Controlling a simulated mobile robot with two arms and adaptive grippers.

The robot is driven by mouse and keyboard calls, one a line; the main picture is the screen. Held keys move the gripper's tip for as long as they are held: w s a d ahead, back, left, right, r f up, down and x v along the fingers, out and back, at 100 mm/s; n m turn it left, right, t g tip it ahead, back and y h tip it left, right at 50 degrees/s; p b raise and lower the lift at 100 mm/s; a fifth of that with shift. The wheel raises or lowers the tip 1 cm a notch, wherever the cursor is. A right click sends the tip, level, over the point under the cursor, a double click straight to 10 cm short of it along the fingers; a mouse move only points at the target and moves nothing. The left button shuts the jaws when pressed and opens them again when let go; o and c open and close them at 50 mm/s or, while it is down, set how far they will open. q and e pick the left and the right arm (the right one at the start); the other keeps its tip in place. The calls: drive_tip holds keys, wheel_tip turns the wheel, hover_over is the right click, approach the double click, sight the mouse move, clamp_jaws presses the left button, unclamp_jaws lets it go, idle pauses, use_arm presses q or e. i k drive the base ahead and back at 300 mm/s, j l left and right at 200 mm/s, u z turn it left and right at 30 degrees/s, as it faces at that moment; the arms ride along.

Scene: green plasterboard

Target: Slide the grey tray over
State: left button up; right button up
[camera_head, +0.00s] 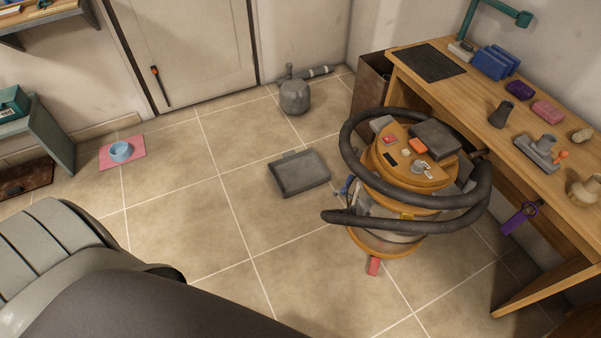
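The grey tray (299,173) lies flat on the tiled floor near the middle of the view. It is shallow and roughly rectangular, with a raised rim. Its right end is close to the orange and grey vacuum cleaner, and I cannot tell if they touch. Neither of my grippers shows in the head view. A large dark and grey form, probably part of my own body, fills the lower left.
The vacuum cleaner (393,238) with its thick black hose (450,203) stands right of the tray. A grey canister (295,97) stands behind. A blue bowl (120,151) sits on a pink mat (136,163) at left. A wooden workbench (470,102) lines the right. Floor left of the tray is clear.

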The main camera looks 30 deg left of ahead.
sight(294, 174)
drive_tip(key=i+j, duration=0.15)
drive_tip(key=j, duration=0.15)
drive_tip(key=i+j+z, duration=0.1)
drive_tip(key=i+j, duration=0.25)
drive_tip(key=j, duration=0.25)
drive_tip(key=i+j+z, duration=0.1)
drive_tip(key=j, duration=0.25)
